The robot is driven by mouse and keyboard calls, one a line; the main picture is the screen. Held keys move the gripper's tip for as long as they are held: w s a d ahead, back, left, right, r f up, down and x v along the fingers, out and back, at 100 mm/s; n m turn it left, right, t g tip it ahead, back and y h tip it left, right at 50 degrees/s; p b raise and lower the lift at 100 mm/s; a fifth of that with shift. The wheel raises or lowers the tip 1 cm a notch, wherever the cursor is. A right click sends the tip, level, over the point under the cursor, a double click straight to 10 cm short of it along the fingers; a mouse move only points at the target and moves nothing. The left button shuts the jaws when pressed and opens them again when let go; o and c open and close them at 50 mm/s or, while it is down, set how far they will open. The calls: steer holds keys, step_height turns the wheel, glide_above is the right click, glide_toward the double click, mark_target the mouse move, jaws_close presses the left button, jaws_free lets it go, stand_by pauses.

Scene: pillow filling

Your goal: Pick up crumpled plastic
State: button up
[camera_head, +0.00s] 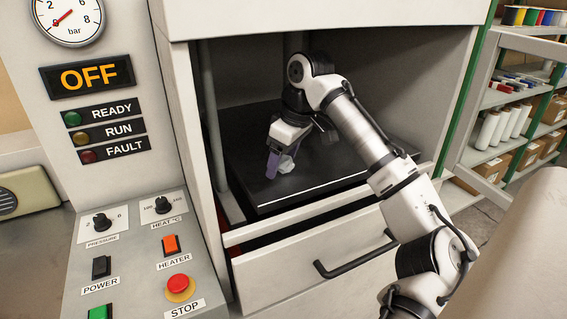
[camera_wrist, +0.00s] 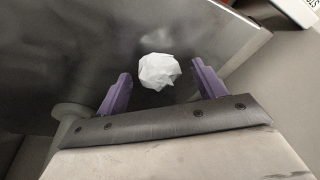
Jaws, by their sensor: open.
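The crumpled plastic is a small white wad (camera_head: 286,164) on the black plate inside the machine's opening. In the wrist view it shows as a pale faceted ball (camera_wrist: 159,71) ahead of and between the two purple fingers. My gripper (camera_head: 275,160) is open and reaches down close to the wad, with a purple finger beside it in the head view. In the wrist view my gripper (camera_wrist: 160,88) has clear gaps between the wad and both fingers. The exact height of the fingertips above the plate cannot be told.
The black plate (camera_head: 330,178) has free room around the wad. Machine walls and a post (camera_head: 212,130) bound the opening. A drawer with a black handle (camera_head: 355,262) is below. A control panel (camera_head: 135,255) stands left, and a stocked shelf (camera_head: 500,140) stands right.

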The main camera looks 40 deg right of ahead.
steer(key=shift+c, duration=0.3)
steer(key=c, duration=1)
